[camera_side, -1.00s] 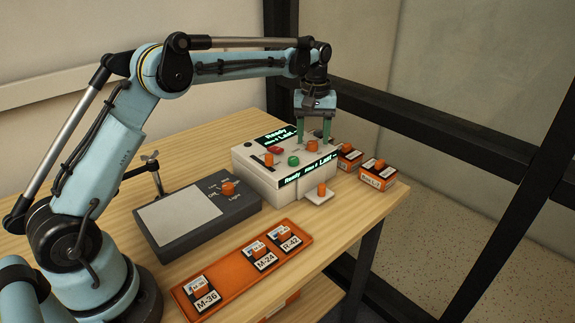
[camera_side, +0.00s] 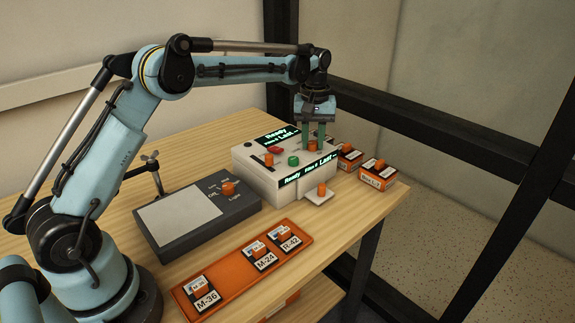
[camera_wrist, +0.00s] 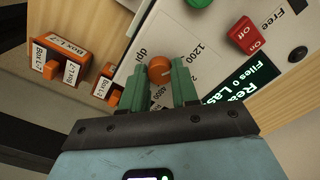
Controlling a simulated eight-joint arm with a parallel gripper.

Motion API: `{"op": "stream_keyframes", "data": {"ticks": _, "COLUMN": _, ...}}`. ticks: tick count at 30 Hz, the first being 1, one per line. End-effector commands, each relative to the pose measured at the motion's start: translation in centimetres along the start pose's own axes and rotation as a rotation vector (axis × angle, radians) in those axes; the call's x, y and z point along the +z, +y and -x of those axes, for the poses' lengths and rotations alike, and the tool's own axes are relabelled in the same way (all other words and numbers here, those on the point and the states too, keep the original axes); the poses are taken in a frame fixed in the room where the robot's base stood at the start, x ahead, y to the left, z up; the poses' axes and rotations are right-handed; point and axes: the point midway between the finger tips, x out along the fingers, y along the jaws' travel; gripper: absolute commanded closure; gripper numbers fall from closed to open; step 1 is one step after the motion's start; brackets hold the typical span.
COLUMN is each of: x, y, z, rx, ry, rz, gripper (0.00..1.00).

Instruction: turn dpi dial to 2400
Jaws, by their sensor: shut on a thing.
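The orange dpi dial (camera_wrist: 160,69) sits on top of the white scanner box (camera_side: 262,186). It also shows in the side view (camera_side: 312,146). My gripper (camera_wrist: 161,76) points down at the dial with its two green fingers closed on either side of it. It shows in the side view too (camera_side: 313,140). The "dpi" and "1200" labels are readable beside the dial. Other numbers are partly hidden by the fingers. I cannot tell which value the dial points to.
A green button (camera_side: 293,160), a red button (camera_side: 276,149) and another orange knob (camera_side: 268,160) are on the same box. Orange boxes (camera_side: 377,177) stand to its right. A light pad (camera_side: 180,220) and an orange tray (camera_side: 222,287) with labelled pieces lie in front.

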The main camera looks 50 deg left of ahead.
Motion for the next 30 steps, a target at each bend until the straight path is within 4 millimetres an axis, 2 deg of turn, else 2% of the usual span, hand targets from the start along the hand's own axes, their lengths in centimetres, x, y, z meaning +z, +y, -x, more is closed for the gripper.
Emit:
{"op": "stream_keyframes", "data": {"ticks": 11, "x": -0.04, "y": -0.03, "z": 0.04, "rx": -0.001, "ry": 0.000, "rz": -0.161, "gripper": 1.00}}
{"op": "stream_keyframes", "data": {"ticks": 30, "x": -0.08, "y": 0.00, "z": 0.06, "rx": 0.000, "ry": 0.001, "rz": -0.743, "gripper": 1.00}}
